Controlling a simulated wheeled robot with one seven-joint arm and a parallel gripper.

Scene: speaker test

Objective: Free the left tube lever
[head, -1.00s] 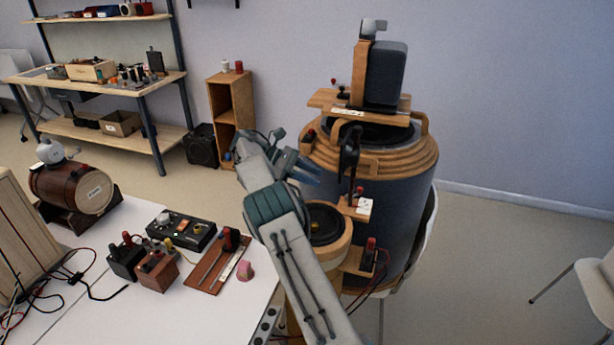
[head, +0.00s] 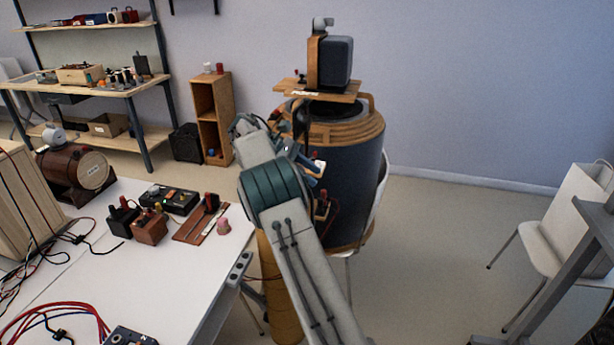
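A large dark tube (head: 345,200) with wooden rings stands on a white chair right of the table. A red-knobbed part with a white card (head: 318,165) and another red-knobbed part (head: 322,206) sit on the tube's near side. My gripper (head: 312,163) is at the tube's near left side, close to the red knob with the card. My wrist covers most of it; its opening and any contact are unclear. I cannot tell which lever is the left one.
A chair (head: 560,230) stands at right. Floor between is clear.

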